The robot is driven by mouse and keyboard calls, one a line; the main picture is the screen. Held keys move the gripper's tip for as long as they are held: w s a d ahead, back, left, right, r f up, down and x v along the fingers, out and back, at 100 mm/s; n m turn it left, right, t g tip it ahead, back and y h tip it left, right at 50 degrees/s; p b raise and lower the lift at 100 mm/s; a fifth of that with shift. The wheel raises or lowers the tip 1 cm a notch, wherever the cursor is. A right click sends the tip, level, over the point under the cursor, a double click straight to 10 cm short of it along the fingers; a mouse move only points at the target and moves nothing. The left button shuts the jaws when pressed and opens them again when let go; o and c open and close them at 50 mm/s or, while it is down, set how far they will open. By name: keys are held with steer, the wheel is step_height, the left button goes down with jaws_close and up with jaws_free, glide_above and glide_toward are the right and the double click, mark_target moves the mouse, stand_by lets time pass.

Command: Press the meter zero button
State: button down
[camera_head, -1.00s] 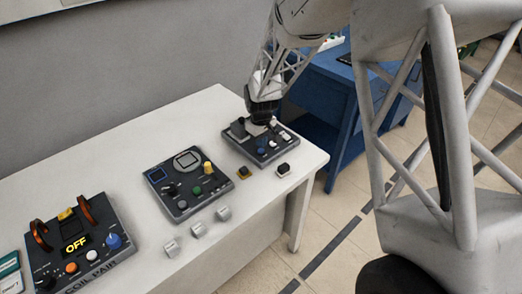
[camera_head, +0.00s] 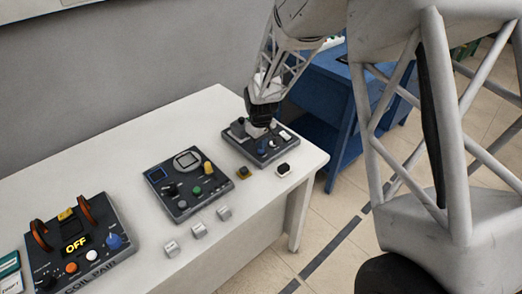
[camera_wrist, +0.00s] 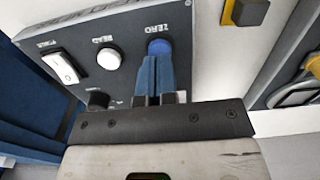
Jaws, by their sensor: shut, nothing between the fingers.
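The meter is a dark panel (camera_head: 254,157) at the far right end of the white table. Its blue ZERO button (camera_wrist: 159,46) shows in the wrist view, beside the white READ button (camera_wrist: 109,59) and the white POWER rocker switch (camera_wrist: 62,67). In the head view the blue button (camera_head: 261,147) stands near the panel's front. My gripper (camera_wrist: 156,62) is shut and empty, with its blue fingers pointing at the ZERO button and overlapping its lower edge. I cannot tell whether they touch it. In the head view my gripper (camera_head: 257,127) is over the panel's rear part.
A second panel (camera_head: 180,205) and the coil panel reading OFF (camera_head: 98,262) stand left. Small grey blocks (camera_head: 198,230) line the front edge.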

steer(key=shift+f, duration=0.9)
stand_by(0.3)
steer(key=shift+r, duration=3.2)
